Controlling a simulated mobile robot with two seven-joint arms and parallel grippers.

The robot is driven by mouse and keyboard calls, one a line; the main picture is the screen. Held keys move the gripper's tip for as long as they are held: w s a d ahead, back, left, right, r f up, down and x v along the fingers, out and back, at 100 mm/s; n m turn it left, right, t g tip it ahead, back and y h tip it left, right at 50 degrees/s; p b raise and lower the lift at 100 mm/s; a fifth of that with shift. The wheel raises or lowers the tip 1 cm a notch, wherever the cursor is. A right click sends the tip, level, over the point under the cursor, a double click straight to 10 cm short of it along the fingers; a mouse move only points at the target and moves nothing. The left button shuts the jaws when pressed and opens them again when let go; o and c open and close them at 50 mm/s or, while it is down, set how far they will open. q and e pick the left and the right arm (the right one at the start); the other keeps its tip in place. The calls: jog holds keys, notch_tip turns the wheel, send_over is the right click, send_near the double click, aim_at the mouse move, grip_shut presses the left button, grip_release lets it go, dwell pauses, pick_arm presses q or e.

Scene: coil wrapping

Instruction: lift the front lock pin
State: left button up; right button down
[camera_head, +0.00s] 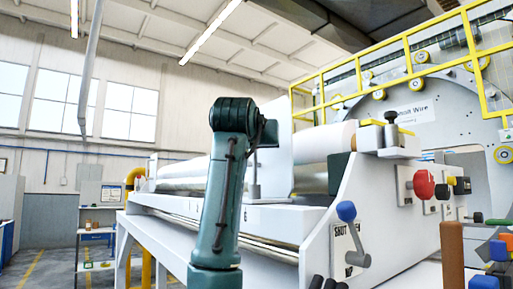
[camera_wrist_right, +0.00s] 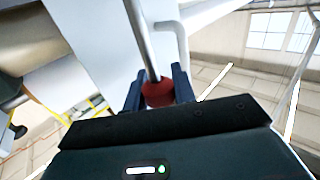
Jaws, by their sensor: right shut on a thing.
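In the right wrist view my right gripper (camera_wrist_right: 158,88) has its two dark fingers closed on either side of a red knob (camera_wrist_right: 158,97). A grey metal rod, the lock pin (camera_wrist_right: 142,40), runs from the knob away from the gripper, beside a bent grey bar (camera_wrist_right: 180,45). In the head view my right arm stands up in the middle, with the gripper (camera_head: 268,133) partly hidden behind its wrist. A thin upright grey rod (camera_head: 254,178) shows just below the gripper; the red knob is hidden there. My left gripper is out of view.
A long white machine with rollers (camera_head: 185,170) fills the middle. A blue-knobbed lever (camera_head: 346,212) and a red button (camera_head: 424,184) are on its right end. A large wheel frame with a yellow railing (camera_head: 440,45) is at the right. Open floor (camera_head: 45,270) lies at the left.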

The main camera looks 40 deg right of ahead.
jog(key=c, duration=1.3)
grip_release()
jog(key=shift+s+r, duration=0.2)
jog(key=shift+r, duration=0.1)
jog(key=shift+o, duration=0.8)
jog(key=shift+w+f, duration=0.1)
jog(key=b+v, duration=0.4)
jog(key=v, duration=0.9)
jog(key=shift+a, duration=0.15)
jog(key=shift+f, duration=0.15)
